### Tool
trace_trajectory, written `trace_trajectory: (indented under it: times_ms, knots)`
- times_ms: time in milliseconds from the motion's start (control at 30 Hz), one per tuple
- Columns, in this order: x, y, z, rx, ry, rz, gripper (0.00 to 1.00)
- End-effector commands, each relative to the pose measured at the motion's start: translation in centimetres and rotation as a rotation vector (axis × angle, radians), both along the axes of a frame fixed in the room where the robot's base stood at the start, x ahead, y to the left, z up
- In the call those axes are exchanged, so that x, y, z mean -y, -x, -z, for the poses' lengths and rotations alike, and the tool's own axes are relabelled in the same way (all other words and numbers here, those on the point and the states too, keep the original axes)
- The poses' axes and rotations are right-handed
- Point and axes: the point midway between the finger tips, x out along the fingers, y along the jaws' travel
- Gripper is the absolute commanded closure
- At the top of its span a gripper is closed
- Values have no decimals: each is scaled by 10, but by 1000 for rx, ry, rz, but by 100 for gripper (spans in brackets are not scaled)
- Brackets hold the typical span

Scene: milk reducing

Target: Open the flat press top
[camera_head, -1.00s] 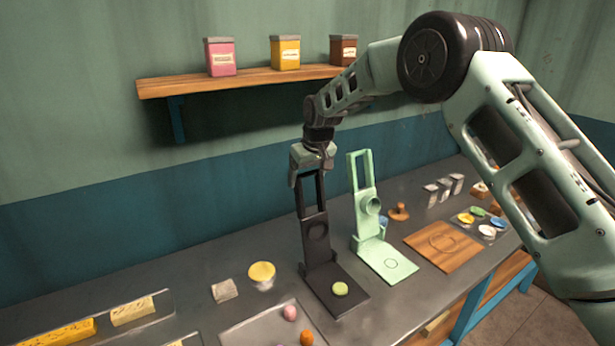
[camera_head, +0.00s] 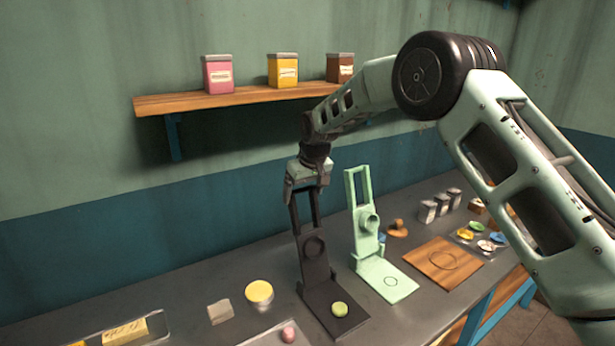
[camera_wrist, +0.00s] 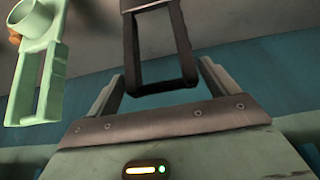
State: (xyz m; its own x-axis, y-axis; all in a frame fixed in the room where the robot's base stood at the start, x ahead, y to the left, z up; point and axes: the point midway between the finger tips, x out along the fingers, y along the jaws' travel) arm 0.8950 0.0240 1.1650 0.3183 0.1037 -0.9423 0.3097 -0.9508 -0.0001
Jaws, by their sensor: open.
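The black flat press has its top (camera_head: 314,244) standing upright, swung up from its flat base (camera_head: 318,302). A green piece (camera_head: 340,309) lies on that base. My gripper (camera_head: 307,187) is at the upper end of the raised top, at its frame-shaped handle. In the wrist view the handle (camera_wrist: 160,86) reaches between the two open fingers (camera_wrist: 163,95), with gaps on both sides. A light green press (camera_head: 366,222) stands to the right, its top also upright; it also shows in the wrist view (camera_wrist: 38,85).
A wooden board (camera_head: 442,266) lies right of the presses. A yellow-topped container (camera_head: 259,291) and a grey block (camera_head: 220,311) stand to the left. A wall shelf (camera_head: 235,101) with several canisters is behind my arm.

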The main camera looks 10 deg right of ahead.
Motion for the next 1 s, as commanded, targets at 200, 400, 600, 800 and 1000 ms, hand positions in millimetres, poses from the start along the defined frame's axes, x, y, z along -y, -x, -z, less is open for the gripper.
trace_trajectory:
  times_ms: [200, 400, 600, 800, 1000]
  knots:
    - [4, 10, -32, 6, -1, 0, 14]
    - [9, 26, -76, 7, -1, 0, 14]
    - [13, 40, -119, 6, -1, 1, 14]
    - [17, 50, -149, 4, -2, 1, 14]
    - [18, 54, -160, 2, -1, 0, 14]
